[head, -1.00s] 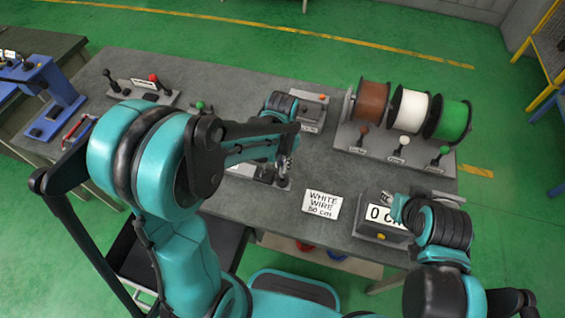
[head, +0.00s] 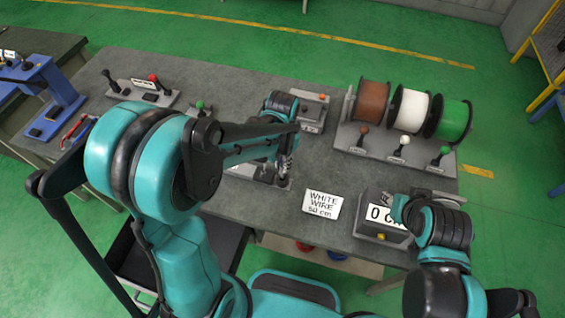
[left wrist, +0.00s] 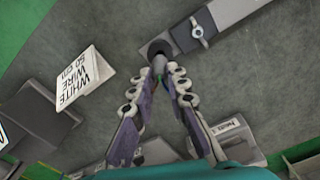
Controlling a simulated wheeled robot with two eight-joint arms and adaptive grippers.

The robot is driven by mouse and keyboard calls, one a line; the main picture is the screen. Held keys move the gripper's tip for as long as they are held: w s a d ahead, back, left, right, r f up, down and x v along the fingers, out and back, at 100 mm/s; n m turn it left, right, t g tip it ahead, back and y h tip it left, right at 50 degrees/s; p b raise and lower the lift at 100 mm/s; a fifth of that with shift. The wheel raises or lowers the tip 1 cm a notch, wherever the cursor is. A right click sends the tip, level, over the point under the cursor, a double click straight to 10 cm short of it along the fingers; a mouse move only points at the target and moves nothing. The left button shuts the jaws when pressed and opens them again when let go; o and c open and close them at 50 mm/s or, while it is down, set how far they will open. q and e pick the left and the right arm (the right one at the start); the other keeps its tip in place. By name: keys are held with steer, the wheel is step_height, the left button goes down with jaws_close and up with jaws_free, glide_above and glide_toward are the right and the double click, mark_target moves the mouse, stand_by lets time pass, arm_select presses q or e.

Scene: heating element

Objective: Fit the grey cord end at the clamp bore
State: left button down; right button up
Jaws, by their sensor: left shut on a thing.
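My left gripper (head: 284,168) is low over the middle of the grey bench. In the left wrist view its fingers (left wrist: 165,77) are shut on a thin grey piece, the cord end (left wrist: 159,65), of which only a short part shows. The tip points at the dark round clamp bore (left wrist: 159,47) at the end of a grey clamp bar (left wrist: 225,14) with a wing nut. Tip and bore look very close; I cannot tell whether the tip is inside. My right gripper (head: 396,207) is by the grey box with the 0 display; its fingers are too unclear to judge.
A white wire sign (head: 322,203) stands right of my left gripper. The display box (head: 381,222) is at the front right. Brown, white and green spools (head: 409,109) stand at the back right. Lever panels (head: 143,91) stand at the back left.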

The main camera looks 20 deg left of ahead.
arm_select(q)
steer(key=shift+f+b, duration=1.65)
steer(key=shift+f, duration=0.2)
steer(key=c, duration=1.4)
jaws_free()
steer(key=shift+r, duration=0.1)
step_height(320, 180, up, 12)
